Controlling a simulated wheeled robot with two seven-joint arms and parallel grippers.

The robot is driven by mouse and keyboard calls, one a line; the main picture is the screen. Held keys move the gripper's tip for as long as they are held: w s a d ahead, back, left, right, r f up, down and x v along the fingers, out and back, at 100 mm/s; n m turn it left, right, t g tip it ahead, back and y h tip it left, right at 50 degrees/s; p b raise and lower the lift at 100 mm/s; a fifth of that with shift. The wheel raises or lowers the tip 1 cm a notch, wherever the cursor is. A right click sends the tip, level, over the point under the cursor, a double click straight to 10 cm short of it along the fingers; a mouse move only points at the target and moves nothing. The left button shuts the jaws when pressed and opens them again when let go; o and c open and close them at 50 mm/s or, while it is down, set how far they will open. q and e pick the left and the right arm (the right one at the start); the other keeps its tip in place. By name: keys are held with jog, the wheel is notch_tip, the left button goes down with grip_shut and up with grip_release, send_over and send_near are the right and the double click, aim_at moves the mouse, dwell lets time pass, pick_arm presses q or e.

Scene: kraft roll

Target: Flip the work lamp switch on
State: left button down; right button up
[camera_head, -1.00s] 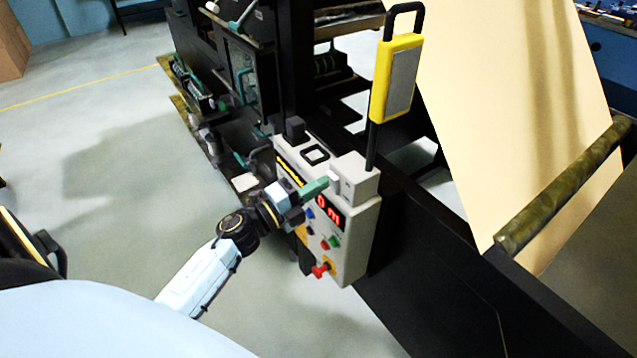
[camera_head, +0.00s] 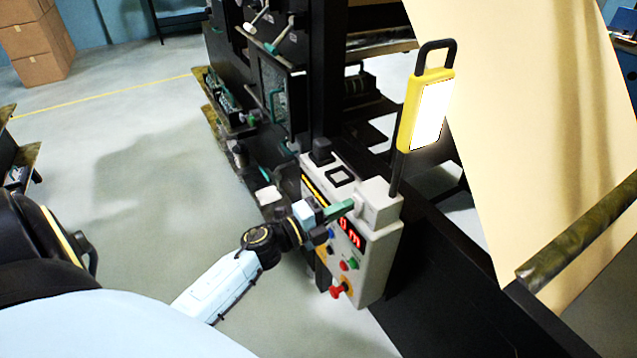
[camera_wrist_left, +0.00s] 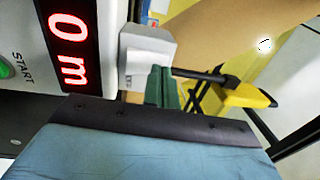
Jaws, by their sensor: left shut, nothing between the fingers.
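The yellow work lamp (camera_head: 428,112) stands on a black post at the right end of the grey control box, and its panel glows bright white. The lamp also shows in the left wrist view (camera_wrist_left: 247,97). A small grey box (camera_head: 379,204) sits at the foot of the post. My left gripper (camera_head: 350,205) is shut and empty, its green fingertips at the near left face of that box. In the left wrist view the fingertips (camera_wrist_left: 161,88) are against or just beside the box (camera_wrist_left: 147,52). The switch itself is hidden behind the fingertips. My right gripper is not in view.
The control panel (camera_head: 366,262) has a red "0 m" display, coloured buttons and a red knob (camera_head: 336,291) below my left gripper. A wide kraft paper web (camera_head: 520,120) and a roller (camera_head: 575,235) are at right. Open floor lies at left.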

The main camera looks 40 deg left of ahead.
pick_arm(q)
jog(key=r+v, duration=0.3)
jog(key=v, duration=1)
jog(key=shift+s, duration=0.2)
jog(key=shift+r, duration=0.1)
jog(key=s+f+n+g+y+b, duration=0.3)
jog(key=f+n, duration=0.4)
jog(key=f, duration=1)
jog(key=s+f+n+g+y+b, duration=0.2)
jog(key=s+f+n+y, duration=0.35)
jog(key=f, duration=1.05)
jog(key=s+d+f+n+g+b, duration=0.1)
jog(key=s+d+f+n+g, duration=0.1)
jog(key=s+f, duration=0.5)
jog(key=s+d+f+n+g+b, duration=0.1)
jog(key=s+d+f+n+g, duration=0.2)
jog(key=s+f, duration=0.5)
jog(key=s+d+f+n+g+h+b, duration=0.1)
jog(key=s+d+f+n+g, duration=0.2)
jog(key=s+f+g, duration=0.3)
jog(key=s+d+f, duration=0.1)
jog(key=s+f, duration=0.1)
jog(key=s, duration=0.1)
jog(key=shift+s, duration=0.35)
jog(key=shift+d, duration=0.15)
